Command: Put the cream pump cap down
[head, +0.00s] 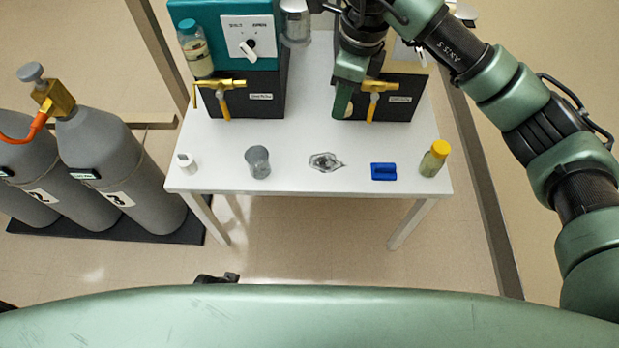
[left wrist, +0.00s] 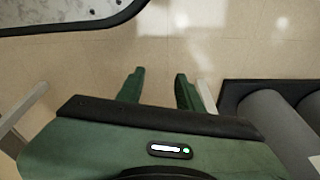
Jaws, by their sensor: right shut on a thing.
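My right gripper (head: 343,104) reaches down from the top right in the head view, in front of the right dark pump unit (head: 398,98). It is shut on the cream pump cap (head: 349,111), of which only a small pale part shows beside the green finger. Whether the cap touches the unit or the table cannot be told. My left gripper (left wrist: 160,82) shows in the left wrist view with its fingers apart and nothing between them, above the floor.
The white table (head: 300,185) holds a small white bottle (head: 186,163), a grey cup (head: 257,162), a crumpled clear piece (head: 326,162), a blue block (head: 383,171) and a yellow-capped vial (head: 435,158). A teal-and-black unit (head: 257,100) stands left. Grey cylinders (head: 122,165) stand beside the table.

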